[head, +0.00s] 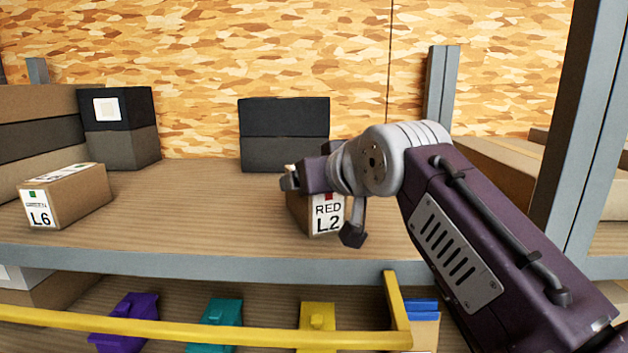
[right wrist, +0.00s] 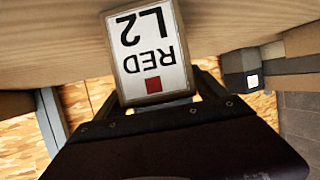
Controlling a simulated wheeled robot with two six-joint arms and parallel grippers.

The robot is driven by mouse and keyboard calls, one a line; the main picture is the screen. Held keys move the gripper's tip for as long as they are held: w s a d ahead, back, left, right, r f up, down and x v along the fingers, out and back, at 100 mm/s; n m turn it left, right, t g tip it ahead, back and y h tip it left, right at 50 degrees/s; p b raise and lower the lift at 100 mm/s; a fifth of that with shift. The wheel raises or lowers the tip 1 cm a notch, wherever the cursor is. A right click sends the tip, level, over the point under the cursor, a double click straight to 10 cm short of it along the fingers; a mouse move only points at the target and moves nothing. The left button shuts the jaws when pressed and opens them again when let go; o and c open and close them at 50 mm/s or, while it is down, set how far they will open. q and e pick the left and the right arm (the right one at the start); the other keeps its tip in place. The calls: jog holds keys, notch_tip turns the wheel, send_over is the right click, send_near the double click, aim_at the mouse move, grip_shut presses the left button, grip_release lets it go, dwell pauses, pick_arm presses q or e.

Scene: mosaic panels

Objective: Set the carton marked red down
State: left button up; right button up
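The carton marked RED L2 (head: 328,216) is a small brown box with a white label and a red square, upright at the shelf's front part. My right gripper (head: 322,208) reaches it from above and behind the label face, with a finger on either side. In the right wrist view the carton (right wrist: 149,50) appears upside down, snug between the dark fingers (right wrist: 160,104); the gripper looks shut on it. The carton's underside is at or just above the shelf board (head: 200,215); I cannot tell whether they touch. My left gripper is not in view.
A carton marked L6 (head: 66,196) stands left on the shelf. Dark boxes (head: 285,135) (head: 120,128) stand at the back, and a large brown box (head: 500,170) at right. Grey uprights (head: 580,130) and a yellow rail (head: 200,328) border the area. Board left of the carton is clear.

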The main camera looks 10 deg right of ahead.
jog(key=shift+s+r, duration=0.25)
jog(key=shift+s, duration=0.05)
jog(key=shift+s+r, duration=0.1)
jog(key=shift+s, duration=0.3)
pick_arm(q)
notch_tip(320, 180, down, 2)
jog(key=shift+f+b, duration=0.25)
jog(key=shift+b, duration=0.95)
pick_arm(e)
jog(key=v, duration=1)
